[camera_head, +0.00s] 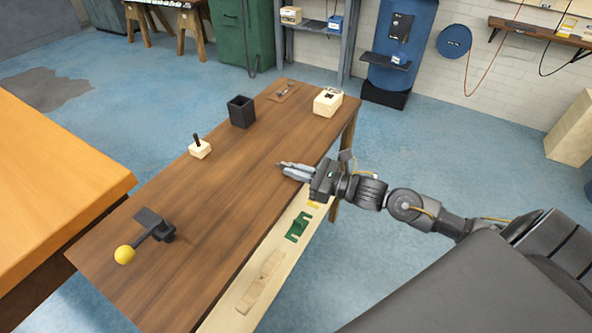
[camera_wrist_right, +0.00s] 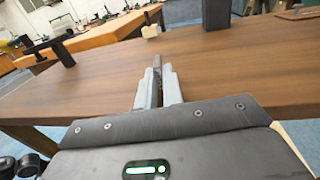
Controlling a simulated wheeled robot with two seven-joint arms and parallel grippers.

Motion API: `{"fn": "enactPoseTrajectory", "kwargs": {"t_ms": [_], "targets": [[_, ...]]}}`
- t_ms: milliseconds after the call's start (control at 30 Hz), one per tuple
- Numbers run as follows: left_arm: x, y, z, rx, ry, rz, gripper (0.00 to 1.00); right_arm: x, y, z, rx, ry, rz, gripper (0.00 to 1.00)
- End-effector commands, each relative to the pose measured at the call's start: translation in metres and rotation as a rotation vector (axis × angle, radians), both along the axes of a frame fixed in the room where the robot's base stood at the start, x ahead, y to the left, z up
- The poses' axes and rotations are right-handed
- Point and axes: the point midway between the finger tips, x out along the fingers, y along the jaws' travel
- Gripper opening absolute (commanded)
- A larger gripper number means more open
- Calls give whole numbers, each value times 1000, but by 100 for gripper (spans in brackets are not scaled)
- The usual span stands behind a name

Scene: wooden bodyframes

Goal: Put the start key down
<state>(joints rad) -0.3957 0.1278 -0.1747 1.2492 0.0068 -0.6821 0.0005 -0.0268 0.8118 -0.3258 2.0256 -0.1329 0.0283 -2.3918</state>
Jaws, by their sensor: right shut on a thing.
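My right gripper (camera_head: 292,171) reaches in from the right over the near long edge of the brown wooden table (camera_head: 228,215). In the right wrist view the gripper (camera_wrist_right: 158,78) is shut on the start key (camera_wrist_right: 157,62), a small dark grey piece between the fingertips. The key points away from the gripper, over the tabletop. I cannot tell whether it touches the wood. Most of the key is hidden by the fingers. My left gripper is not in view.
On the table are a black lever with a yellow ball (camera_head: 124,255), a cream block with a dark stick (camera_head: 199,148), a black open box (camera_head: 241,111), a cream box (camera_head: 327,102) and a small wooden tray (camera_head: 283,92). The middle is clear. A lower shelf holds a green part (camera_head: 298,227).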

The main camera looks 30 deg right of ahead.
Motion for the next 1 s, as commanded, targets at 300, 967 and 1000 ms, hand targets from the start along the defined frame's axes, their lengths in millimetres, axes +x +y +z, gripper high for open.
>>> {"fn": "enactPoseTrajectory", "kwargs": {"t_ms": [300, 967, 1000], "targets": [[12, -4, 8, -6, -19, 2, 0, 0, 0, -1, 0, 0, 0, 29], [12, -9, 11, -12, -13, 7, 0, -38, -29, -3, -4, 6, 0, 30], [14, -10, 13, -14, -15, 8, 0, -45, -34, -3, -4, 7, 1, 30]]}}
